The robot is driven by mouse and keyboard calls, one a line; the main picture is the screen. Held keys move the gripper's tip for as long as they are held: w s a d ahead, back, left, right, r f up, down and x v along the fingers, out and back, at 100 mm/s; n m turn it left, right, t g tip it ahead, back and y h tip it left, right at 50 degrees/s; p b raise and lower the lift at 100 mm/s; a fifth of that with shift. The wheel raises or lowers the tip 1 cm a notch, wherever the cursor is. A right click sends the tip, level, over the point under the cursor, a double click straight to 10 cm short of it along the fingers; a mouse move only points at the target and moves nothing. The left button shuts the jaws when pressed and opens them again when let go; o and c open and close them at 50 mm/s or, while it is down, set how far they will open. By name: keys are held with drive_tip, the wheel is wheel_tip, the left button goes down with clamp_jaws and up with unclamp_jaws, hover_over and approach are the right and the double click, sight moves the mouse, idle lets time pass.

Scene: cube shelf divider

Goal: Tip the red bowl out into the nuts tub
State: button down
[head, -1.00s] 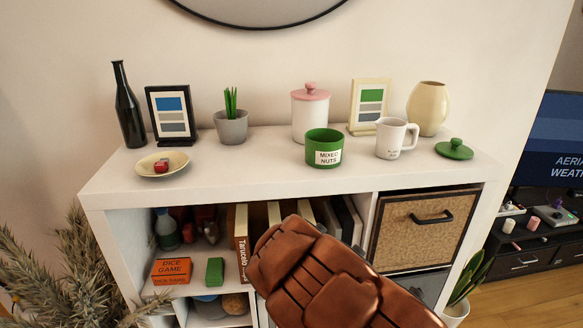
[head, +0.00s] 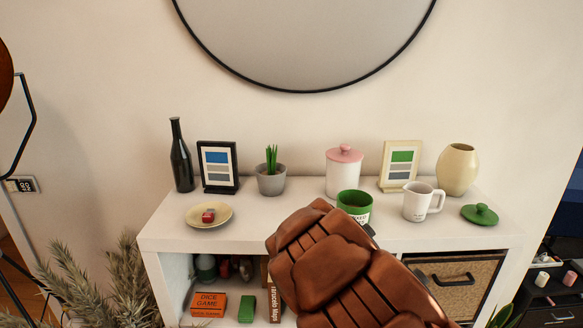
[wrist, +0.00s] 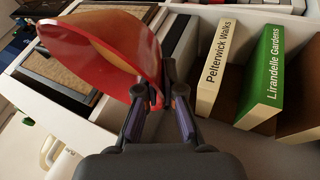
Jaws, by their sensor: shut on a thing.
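The red bowl (wrist: 143,62) shows in the wrist view, steeply tilted in that picture. My gripper (wrist: 160,92) is shut on its edge. I cannot tell what the bowl holds. In the head view my brown arm hides the bowl and the gripper fingers. The nuts tub (head: 354,202) is green, open-topped and has a white label partly covered by my arm. It stands on the white shelf top near the front edge, just behind my arm. A green lid (head: 479,214) lies on the shelf top to the right.
A white jug (head: 420,203) stands right of the tub and a pink-lidded jar (head: 344,172) behind it. A cream plate (head: 208,215) with a small red item lies at left. Picture frames, a plant, a bottle and a vase (head: 457,169) line the back. Books (wrist: 258,75) fill a compartment below.

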drive_tip(key=shift+w+r, duration=0.1)
drive_tip(key=shift+r, duration=1.25)
